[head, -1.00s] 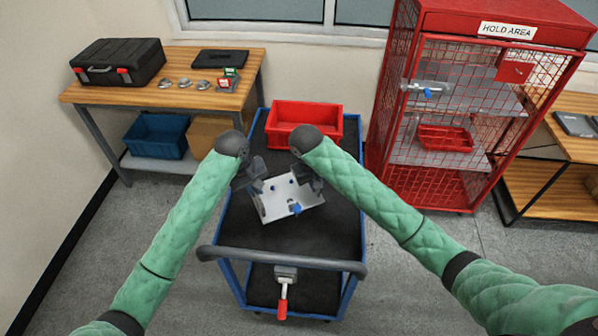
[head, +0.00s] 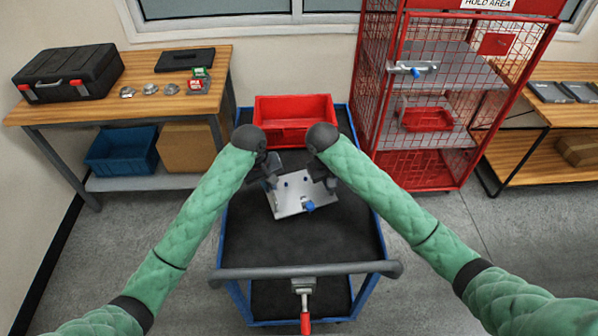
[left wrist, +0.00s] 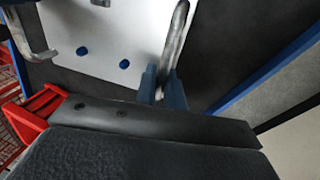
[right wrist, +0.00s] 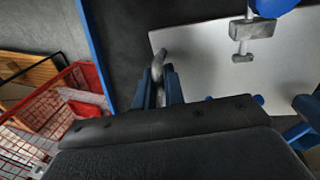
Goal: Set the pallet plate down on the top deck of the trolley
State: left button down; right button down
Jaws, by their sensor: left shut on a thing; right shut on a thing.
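The pallet plate (head: 303,198) is a pale metal plate with blue knobs, held between my two grippers over the trolley's black top deck (head: 300,245). It sits slightly turned in the head view. My left gripper (head: 272,184) is shut on a bar handle at the plate's left side; the handle shows in the left wrist view (left wrist: 176,45). My right gripper (head: 327,182) is shut on the handle at the right side, seen in the right wrist view (right wrist: 158,68). I cannot tell whether the plate touches the deck or hangs just above it.
A red bin (head: 293,118) stands at the deck's far end. The trolley's grey push handle (head: 305,270) crosses its near end. The red mesh cage (head: 430,110) stands right of the trolley, and a wooden bench (head: 130,95) stands at the left. The near deck is clear.

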pick_arm(q)
jog(key=shift+w+a+f, duration=0.1)
jog(key=shift+w+a, duration=0.05)
jog(key=shift+a, duration=0.05)
pick_arm(e)
jog(key=shift+w+f, duration=0.1)
pick_arm(q)
jog(key=shift+f+b, duration=0.2)
jog(key=shift+b, duration=0.1)
pick_arm(e)
jog(key=shift+f, duration=0.2)
